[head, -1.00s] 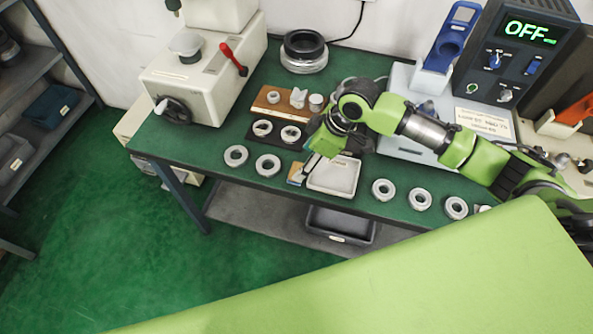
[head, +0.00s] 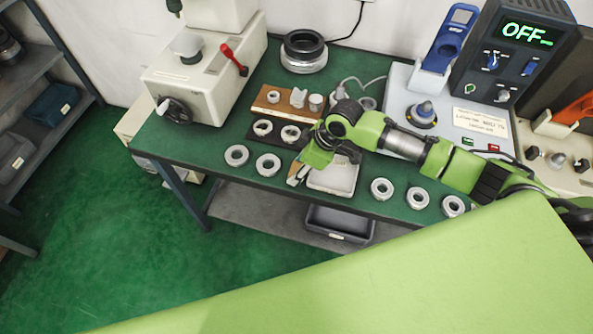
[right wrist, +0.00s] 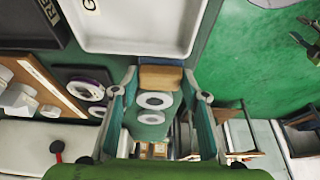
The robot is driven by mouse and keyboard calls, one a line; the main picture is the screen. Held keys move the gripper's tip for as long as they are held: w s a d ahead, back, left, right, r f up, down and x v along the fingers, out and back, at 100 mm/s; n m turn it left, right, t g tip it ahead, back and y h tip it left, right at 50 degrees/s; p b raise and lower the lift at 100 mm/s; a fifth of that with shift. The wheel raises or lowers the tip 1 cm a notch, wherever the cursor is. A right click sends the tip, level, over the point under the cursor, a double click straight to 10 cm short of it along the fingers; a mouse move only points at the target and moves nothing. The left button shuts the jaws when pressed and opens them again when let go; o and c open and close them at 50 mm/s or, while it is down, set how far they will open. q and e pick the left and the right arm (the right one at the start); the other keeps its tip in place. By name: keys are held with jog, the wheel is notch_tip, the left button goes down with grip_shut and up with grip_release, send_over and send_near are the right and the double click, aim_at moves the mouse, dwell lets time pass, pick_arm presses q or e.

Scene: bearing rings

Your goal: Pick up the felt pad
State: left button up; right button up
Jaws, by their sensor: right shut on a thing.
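The felt pad (right wrist: 160,78), a small tan block with a grey-blue top layer, sits between the fingertips of my right gripper (right wrist: 160,88) in the right wrist view. The fingers are closed on its two sides. In the head view my right gripper (head: 300,174) is low at the table's front edge, just left of the white tray (head: 333,178). There the fingers mostly cover the pad, and only a bit of tan shows. I cannot tell whether the pad is clear of the table. My left gripper is not in view.
Two bearing rings (head: 268,164) lie left of the gripper and several more (head: 382,190) right of the tray. A dark mat with rings (head: 274,132) and a brown board (head: 272,105) lie behind. A press (head: 205,75) stands back left, a control box (head: 515,55) back right.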

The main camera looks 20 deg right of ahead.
aim_at(293, 167)
jog(key=shift+r, duration=0.45)
notch_tip(293, 167, up, 2)
jog(key=shift+w+r, duration=0.1)
jog(key=shift+r, duration=0.1)
jog(key=s+a+r+b, duration=0.3)
jog(key=s+a+r, duration=0.6)
jog(key=a, duration=0.1)
jog(key=shift+s+a+r, duration=0.2)
jog(key=shift+a+r, duration=0.1)
jog(key=shift+r, duration=0.1)
